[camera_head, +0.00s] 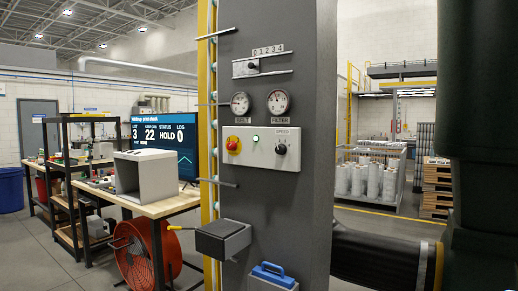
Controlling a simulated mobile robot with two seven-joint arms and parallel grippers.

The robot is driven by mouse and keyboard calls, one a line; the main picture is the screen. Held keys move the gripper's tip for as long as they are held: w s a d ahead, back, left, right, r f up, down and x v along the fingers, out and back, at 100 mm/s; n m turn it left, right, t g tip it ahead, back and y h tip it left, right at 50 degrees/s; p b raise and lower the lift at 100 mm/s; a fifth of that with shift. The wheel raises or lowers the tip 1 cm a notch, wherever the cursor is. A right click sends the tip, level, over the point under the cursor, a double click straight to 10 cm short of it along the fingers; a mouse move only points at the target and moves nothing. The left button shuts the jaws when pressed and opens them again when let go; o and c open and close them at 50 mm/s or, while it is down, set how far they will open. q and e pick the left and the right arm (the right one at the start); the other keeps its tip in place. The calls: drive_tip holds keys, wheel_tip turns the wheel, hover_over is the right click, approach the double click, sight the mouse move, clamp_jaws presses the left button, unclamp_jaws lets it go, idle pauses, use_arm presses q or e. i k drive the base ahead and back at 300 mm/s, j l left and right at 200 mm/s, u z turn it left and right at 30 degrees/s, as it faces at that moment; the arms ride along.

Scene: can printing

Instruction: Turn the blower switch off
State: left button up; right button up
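A dark grey column (292,200) stands in the middle of the camera_head view with several controls on its face. Higher up is a plate marked 0 to 4 with a dark knob (253,66). Low on the column is a grey box (222,239) with a yellow-tipped lever (175,228) pointing left. I cannot tell which control is the blower switch. Neither gripper is in view.
Two round gauges (278,103) sit above the panel. A blue handle (273,272) shows at the bottom. Thin rods (215,34) jut out left of the column. A workbench (155,205) and orange fan (140,252) stand left; a black duct (375,257) runs right.

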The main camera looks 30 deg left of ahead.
sight(232, 146)
drive_tip(key=u, duration=1.3)
drive_tip(key=i+z, duration=0.1)
drive_tip(key=z, duration=0.35)
drive_tip(key=i+j+z, duration=0.6)
drive_tip(key=j, duration=0.25)
drive_tip(key=i, duration=0.1)
